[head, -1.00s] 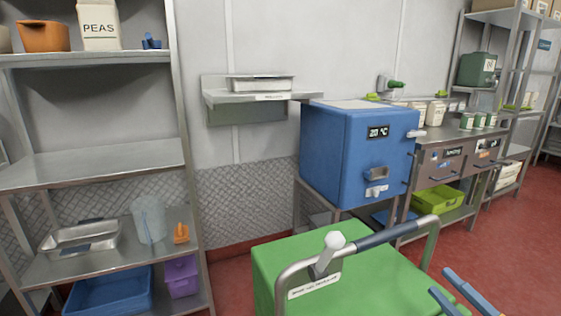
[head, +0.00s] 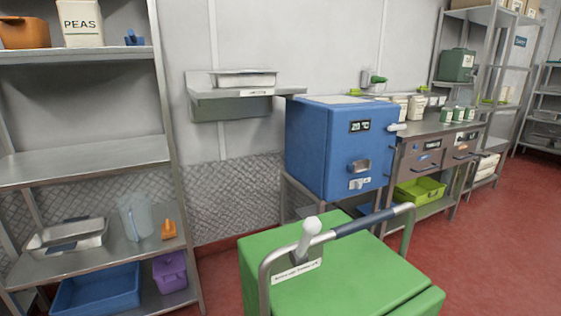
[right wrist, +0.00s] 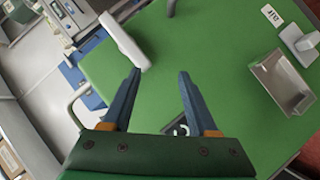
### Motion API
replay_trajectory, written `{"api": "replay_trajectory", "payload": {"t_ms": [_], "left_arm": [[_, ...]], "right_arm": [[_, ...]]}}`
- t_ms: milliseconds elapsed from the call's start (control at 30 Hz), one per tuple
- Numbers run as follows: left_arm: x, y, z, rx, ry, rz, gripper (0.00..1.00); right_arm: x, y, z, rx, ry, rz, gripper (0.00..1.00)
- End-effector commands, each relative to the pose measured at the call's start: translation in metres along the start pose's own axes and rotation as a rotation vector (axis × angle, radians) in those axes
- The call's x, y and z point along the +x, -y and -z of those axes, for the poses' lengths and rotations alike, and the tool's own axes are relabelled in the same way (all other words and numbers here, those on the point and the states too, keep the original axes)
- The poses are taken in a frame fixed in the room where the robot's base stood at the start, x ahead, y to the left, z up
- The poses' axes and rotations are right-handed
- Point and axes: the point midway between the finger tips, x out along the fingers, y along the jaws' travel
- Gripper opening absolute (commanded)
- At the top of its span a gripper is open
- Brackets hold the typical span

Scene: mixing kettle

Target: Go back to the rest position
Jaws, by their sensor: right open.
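My right gripper (right wrist: 160,74) shows in the right wrist view, with its two blue fingers apart and nothing between them. It is over a broad green surface (right wrist: 225,50); I cannot tell its height above it. A pale bar-like handle (right wrist: 125,40) lies just beyond the left fingertip, and I cannot tell whether they touch. In the head view a green-topped unit (head: 345,275) with a metal rail (head: 382,216) and a white-knobbed lever (head: 308,235) stands in front. Neither gripper shows in the head view now. The left gripper is in no view.
A blue box (head: 335,150) with a temperature display stands behind the green unit. A metal shelf rack (head: 85,160) stands at the left and a steel counter (head: 430,128) at the right. Red floor (head: 490,240) is open at the right. A metal holder (right wrist: 282,85) is at the right in the wrist view.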

Motion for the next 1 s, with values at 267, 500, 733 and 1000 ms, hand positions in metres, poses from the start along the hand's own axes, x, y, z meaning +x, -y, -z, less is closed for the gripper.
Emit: {"api": "replay_trajectory", "payload": {"t_ms": [267,500,733,1000], "left_arm": [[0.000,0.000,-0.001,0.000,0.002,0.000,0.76],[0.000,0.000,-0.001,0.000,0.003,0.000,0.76],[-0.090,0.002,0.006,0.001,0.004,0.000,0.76],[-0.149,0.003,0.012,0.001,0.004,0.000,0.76]], "right_arm": [[-0.085,0.216,-0.094,0.364,0.532,0.365,0.59],[-0.186,0.331,-0.105,0.487,0.856,0.604,0.59],[-0.243,0.286,-0.051,0.503,0.928,0.655,0.59],[-0.264,0.241,-0.015,0.502,0.925,0.652,0.59]]}}
